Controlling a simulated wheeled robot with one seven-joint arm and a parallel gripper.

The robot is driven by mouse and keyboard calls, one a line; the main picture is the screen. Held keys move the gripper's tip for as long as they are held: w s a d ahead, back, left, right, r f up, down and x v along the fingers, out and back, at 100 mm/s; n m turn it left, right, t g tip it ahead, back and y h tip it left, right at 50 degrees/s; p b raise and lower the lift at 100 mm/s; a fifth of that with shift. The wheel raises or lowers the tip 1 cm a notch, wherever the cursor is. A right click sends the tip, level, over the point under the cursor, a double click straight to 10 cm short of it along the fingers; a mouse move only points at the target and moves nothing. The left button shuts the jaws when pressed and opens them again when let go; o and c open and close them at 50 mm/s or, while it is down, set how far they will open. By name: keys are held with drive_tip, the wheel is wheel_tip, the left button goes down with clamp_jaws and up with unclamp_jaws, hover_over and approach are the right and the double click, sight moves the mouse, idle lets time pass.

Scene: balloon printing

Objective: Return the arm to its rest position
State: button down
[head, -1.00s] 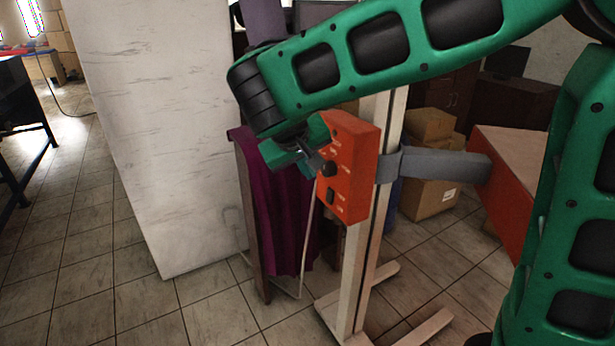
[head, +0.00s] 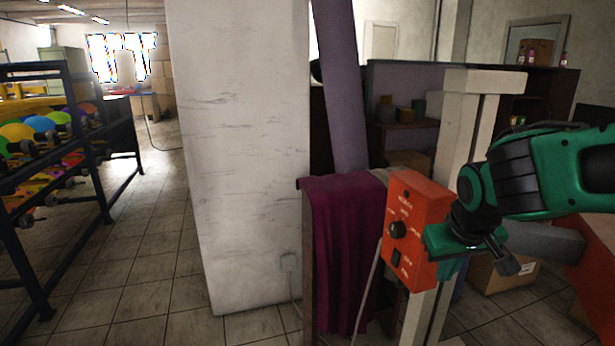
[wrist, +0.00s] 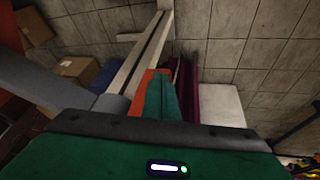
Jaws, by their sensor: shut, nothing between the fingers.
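My green arm comes in from the right in the head view, bent so that my gripper (head: 508,262) hangs at its end. The gripper is shut and empty, in front of the right edge of the orange control box (head: 408,215) as seen from the head. I cannot tell whether it touches the box. In the wrist view the green fingers (wrist: 161,97) lie together, with a strip of the orange box (wrist: 143,92) showing beside them. The box has a dark knob and a switch on its face and is fixed to a pale upright post (head: 462,120).
A white pillar (head: 240,150) stands left of the box. A purple cloth (head: 345,240) hangs between them. A dark rack (head: 115,150) with colourful balloons is at the far left. Cardboard boxes (head: 500,272) stand behind the post. The tiled floor at left is clear.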

drive_tip(key=s+d+f+m+g, duration=0.1)
drive_tip(key=s+d+m, duration=0.1)
drive_tip(key=s+d, duration=0.2)
drive_tip(key=s+d+f+m+g+y, duration=0.1)
drive_tip(key=s+d, duration=0.3)
drive_tip(key=s, duration=0.7)
drive_tip(key=s+d+f+m+g, duration=0.1)
drive_tip(key=s+d+m+g, duration=0.1)
drive_tip(key=s+d+m, duration=0.2)
drive_tip(key=s, duration=0.3)
drive_tip(key=shift+s+d+f+g+y, duration=0.15)
drive_tip(key=shift+d+f+g+y, duration=0.15)
drive_tip(key=shift+g, duration=0.1)
drive_tip(key=shift+w+f, duration=0.25)
drive_tip(key=shift+w, duration=0.4)
drive_tip(key=c, duration=2.5)
unclamp_jaws()
